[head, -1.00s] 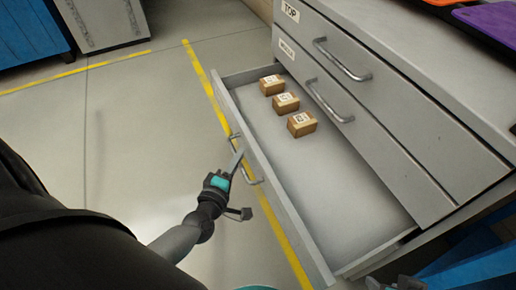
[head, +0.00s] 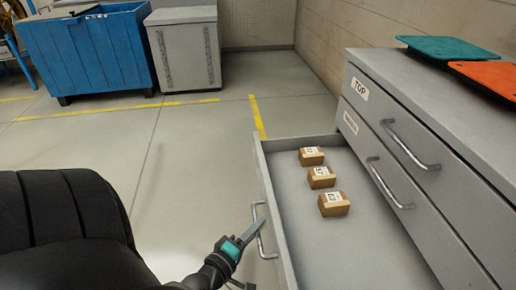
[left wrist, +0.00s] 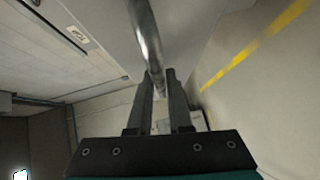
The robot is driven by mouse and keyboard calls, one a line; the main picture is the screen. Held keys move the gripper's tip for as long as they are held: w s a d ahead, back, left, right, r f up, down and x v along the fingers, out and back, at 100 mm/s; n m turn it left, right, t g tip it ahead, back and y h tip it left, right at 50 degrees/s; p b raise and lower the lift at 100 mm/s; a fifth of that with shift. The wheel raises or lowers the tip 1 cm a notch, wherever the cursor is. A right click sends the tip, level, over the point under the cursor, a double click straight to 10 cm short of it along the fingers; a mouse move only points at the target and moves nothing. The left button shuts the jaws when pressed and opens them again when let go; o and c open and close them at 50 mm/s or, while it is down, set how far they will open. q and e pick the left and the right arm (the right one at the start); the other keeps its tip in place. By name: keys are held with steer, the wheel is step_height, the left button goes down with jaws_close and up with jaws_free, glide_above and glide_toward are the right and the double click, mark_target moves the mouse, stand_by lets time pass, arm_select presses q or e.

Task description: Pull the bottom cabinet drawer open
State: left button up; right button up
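The bottom cabinet drawer (head: 290,214) stands pulled well out from the grey cabinet (head: 435,150) in the head view. Its metal handle (head: 256,215) is on the outer front face. My left gripper (head: 250,256) is at this handle, its fingers spread apart, one finger reaching up close to the bar. In the left wrist view the handle bar (left wrist: 147,38) runs down toward the tips of my left gripper (left wrist: 161,78); I cannot tell whether they touch it. My right gripper is not in view.
Three small brown boxes (head: 321,177) lie in the drawer. The two drawers above, one labelled TOP (head: 360,89), are shut. Teal (head: 450,49) and orange (head: 490,76) trays lie on the cabinet. A blue bin (head: 95,50) and grey cabinet (head: 185,50) stand behind open floor.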

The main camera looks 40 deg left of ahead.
arm_select(q)
steer(key=o, duration=0.4)
steer(key=shift+c, duration=0.2)
steer(key=shift+s, duration=0.1)
steer(key=shift+s, duration=0.25)
steer(key=s+d+r+p, duration=0.2)
steer(key=s+p, duration=0.2)
steer(key=s, duration=1)
steer(key=shift+s, duration=0.15)
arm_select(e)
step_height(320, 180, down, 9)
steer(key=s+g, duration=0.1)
arm_select(q)
steer(key=shift+r, duration=0.1)
